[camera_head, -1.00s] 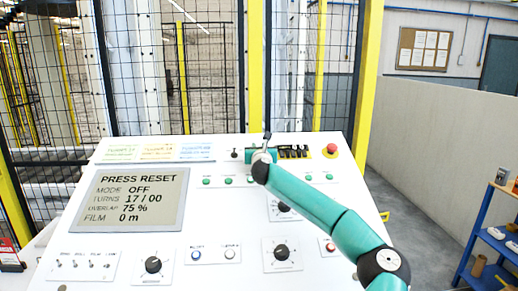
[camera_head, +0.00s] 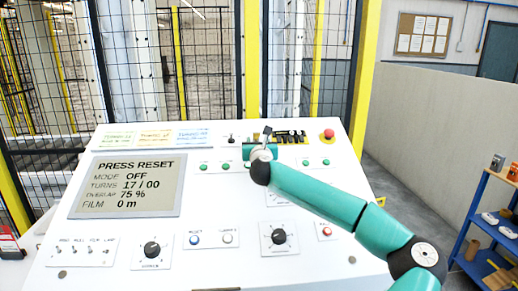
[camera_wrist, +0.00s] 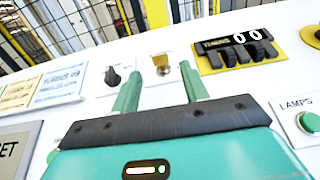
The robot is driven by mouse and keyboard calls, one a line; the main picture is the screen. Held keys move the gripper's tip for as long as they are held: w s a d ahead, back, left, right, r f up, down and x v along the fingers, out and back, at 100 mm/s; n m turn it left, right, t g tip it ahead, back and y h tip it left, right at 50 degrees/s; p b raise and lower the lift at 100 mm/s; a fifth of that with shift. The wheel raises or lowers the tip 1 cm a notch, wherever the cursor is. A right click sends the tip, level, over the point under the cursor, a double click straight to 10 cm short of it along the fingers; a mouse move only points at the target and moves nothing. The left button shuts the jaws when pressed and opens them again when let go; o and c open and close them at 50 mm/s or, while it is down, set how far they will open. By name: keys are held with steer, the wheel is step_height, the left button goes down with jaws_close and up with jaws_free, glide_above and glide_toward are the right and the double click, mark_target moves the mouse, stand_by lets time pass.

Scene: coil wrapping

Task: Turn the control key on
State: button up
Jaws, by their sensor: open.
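The control key (camera_wrist: 160,64) stands in a brass lock plate on the white panel (camera_wrist: 140,48), seen just beyond my fingertips in the wrist view. My gripper (camera_wrist: 163,72) is open, with one green finger to the left of the key and one to the right. I see no contact, and cannot tell the depth between fingertips and key. In the head view my gripper (camera_head: 264,142) is over the panel's upper middle and hides the key. The screen (camera_head: 128,185) reads PRESS RESET, MODE OFF, TURNS 17 / 00.
A black knob (camera_wrist: 112,77) sits left of the key. A black counter (camera_wrist: 240,49) reading 00 is to the right. A red emergency button (camera_head: 329,134) is at the panel's upper right. A wire fence (camera_head: 210,70) stands behind, and blue shelves (camera_head: 490,215) at right.

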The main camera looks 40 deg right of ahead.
steer(key=v, duration=0.5)
steer(key=shift+s+a, duration=0.15)
stand_by(0.4)
